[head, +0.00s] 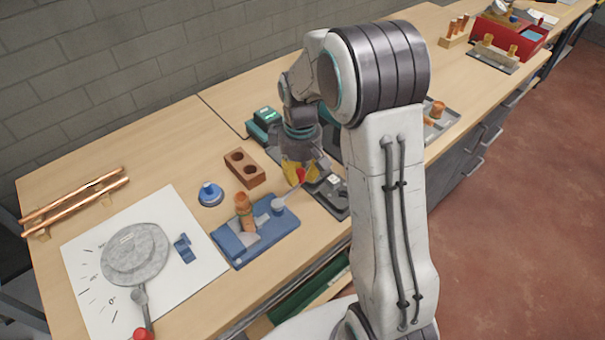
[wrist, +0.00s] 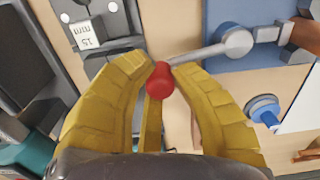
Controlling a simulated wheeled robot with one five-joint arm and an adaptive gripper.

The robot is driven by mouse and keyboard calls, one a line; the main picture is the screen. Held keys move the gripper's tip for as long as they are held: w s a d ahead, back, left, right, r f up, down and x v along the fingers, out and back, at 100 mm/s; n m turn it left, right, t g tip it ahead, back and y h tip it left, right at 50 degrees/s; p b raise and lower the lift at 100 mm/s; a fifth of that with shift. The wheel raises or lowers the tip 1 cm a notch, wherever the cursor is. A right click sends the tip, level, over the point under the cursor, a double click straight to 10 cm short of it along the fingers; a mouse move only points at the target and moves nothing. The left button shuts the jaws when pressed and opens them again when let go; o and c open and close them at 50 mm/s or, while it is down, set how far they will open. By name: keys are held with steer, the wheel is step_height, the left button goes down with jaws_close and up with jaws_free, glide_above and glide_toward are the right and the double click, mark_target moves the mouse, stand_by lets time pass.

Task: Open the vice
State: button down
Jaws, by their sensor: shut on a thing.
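The vice is a blue block (head: 262,243) on the bench with grey jaws and an upright copper piece (head: 243,203) between them. Its grey lever (head: 287,194) runs from a round pivot toward my gripper and ends in a red knob (head: 300,175). In the wrist view the blue vice (wrist: 262,58) is at the upper right, and the lever (wrist: 197,53) reaches left to the red knob (wrist: 161,80). My gripper (wrist: 160,72) has yellow fingers closed around the knob. In the head view my gripper (head: 298,168) is right of the vice.
A grey fixture (head: 333,190) marked 15 mm is close to my gripper. Copper pipes (head: 75,203) lie far left.

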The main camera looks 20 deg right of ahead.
steer(key=w+a+n, duration=0.1)
steer(key=w+n, duration=0.1)
steer(key=n, duration=0.1)
steer(key=shift+a+f, duration=0.1)
steer(key=shift+a, duration=0.25)
steer(key=shift+w+a+n, duration=0.3)
steer(key=shift+a+n, duration=0.15)
steer(key=shift+n, duration=0.4)
steer(key=shift+w+a+n, duration=0.25)
steer(key=shift+a+n, duration=0.15)
steer(key=shift+n, duration=0.45)
steer(key=c, duration=1.1)
jaws_free()
steer(key=shift+a, duration=0.1)
steer(key=shift+o, duration=0.3)
step_height(320, 180, up, 12)
